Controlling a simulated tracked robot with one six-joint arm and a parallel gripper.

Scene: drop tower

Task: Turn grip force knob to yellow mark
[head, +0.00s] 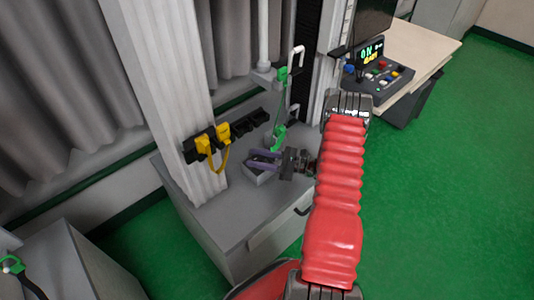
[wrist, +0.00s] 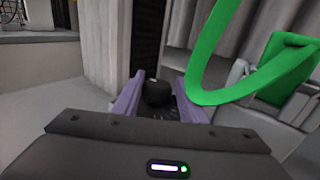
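My gripper (wrist: 160,88) has two purple fingers, one on each side of a dark round knob (wrist: 158,92) in the wrist view. The fingers are apart, and a gap shows between the knob and the right finger. In the head view my gripper (head: 262,160) is low over a small light grey box (head: 260,178) on top of the grey cabinet (head: 235,217). I cannot make out the knob there. No yellow mark shows on or around the knob in either view.
A green strap (wrist: 205,85) hangs close to the right of my gripper; it also shows in the head view (head: 278,136). A button console (head: 380,74) stands on the table at upper right.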

